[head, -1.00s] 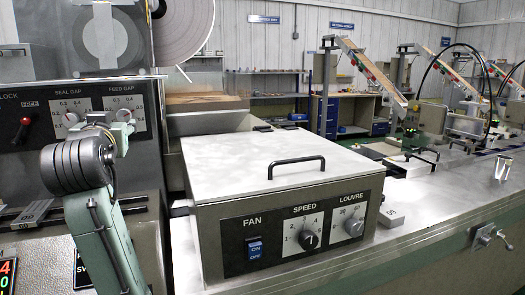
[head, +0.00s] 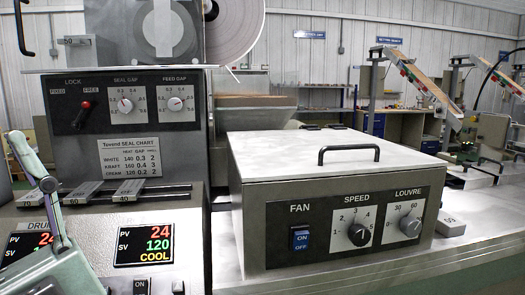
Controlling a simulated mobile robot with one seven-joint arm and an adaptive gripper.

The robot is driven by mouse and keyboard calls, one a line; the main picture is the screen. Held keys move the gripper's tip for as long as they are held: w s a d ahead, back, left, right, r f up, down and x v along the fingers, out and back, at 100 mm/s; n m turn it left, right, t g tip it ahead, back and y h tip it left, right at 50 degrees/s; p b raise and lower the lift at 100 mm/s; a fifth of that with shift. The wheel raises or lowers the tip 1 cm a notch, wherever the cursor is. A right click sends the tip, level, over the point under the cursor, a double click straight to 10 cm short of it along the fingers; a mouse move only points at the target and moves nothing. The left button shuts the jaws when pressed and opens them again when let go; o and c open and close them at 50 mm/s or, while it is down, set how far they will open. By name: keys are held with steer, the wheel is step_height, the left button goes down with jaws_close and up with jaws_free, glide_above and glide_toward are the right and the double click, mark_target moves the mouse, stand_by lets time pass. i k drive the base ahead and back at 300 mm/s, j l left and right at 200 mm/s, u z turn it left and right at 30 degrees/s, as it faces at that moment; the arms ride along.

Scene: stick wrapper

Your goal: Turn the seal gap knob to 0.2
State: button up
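The seal gap knob (head: 125,106) is a small grey round knob with a red mark on a white dial, under the words SEAL GAP on the dark panel at upper left. Its mark points up and left, roughly toward 0.3; the exact reading is too small to tell. The similar feed gap knob (head: 175,104) sits to its right. The seal chart (head: 129,157) below lists gaps of 0.3, 0.4 and 0.2. Part of my pale green arm shows at lower left, below and left of the knob and apart from it. My gripper's fingers are not in view.
A red-tipped lock lever (head: 86,106) stands left of the knob. A metal box (head: 335,165) with a black handle and fan controls stands right. The space before the dial looks clear.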

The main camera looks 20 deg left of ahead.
mark_target(126, 106)
steer(key=u, duration=1.35)
steer(key=j+u, duration=0.1)
steer(key=j, duration=0.2)
steer(key=i+j+u, duration=0.1)
steer(key=j, duration=0.25)
